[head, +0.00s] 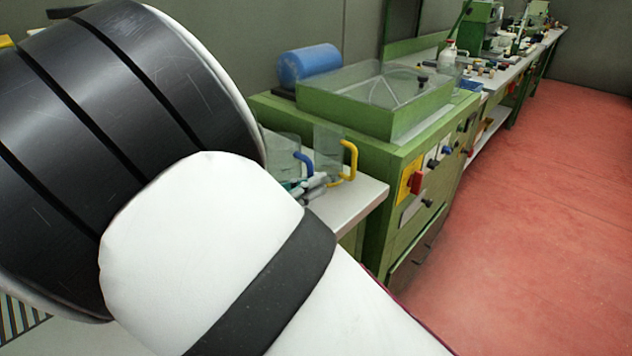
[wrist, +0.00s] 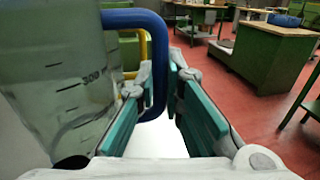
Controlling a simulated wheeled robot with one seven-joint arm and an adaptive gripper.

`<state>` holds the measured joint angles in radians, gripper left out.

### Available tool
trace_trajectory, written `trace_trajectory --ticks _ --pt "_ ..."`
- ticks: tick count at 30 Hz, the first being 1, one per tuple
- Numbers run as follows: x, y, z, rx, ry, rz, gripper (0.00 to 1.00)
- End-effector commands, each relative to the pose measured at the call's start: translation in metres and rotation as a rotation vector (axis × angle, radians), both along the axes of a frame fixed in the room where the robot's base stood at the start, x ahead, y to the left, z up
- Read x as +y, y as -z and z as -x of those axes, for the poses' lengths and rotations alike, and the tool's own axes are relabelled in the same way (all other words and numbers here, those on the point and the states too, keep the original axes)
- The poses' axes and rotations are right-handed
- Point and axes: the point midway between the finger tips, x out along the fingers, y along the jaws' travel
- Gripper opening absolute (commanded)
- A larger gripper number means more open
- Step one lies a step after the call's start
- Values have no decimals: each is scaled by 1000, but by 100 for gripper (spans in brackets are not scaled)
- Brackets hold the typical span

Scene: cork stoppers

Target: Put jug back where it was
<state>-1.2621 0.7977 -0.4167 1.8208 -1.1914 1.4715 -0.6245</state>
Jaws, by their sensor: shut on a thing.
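A clear jug with a blue handle (head: 283,147) is at the white worktop, partly hidden behind my arm in the head view. In the wrist view the blue-handled jug (wrist: 55,85) fills the left side, with measuring marks on its wall. My gripper (wrist: 161,82) is shut on its blue handle, one finger on each side. My gripper (head: 315,184) also shows small in the head view. A second clear jug with a yellow handle (head: 328,148) stands just to the right. Whether the held jug's base touches the worktop is hidden.
The white worktop (head: 365,196) ends close to the right of the jugs. A green machine with a clear-sided top (head: 375,110) stands right behind it. A blue cylinder (head: 308,64) lies at the back. Red floor (head: 540,200) is open on the right.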

Motion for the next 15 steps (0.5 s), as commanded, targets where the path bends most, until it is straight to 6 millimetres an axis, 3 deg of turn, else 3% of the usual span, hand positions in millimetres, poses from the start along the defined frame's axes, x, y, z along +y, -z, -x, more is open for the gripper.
trace_trajectory --ticks 6,15 --pt "0 26 -1 -1 0 1 0" --pt "0 26 1 -1 0 0 0"
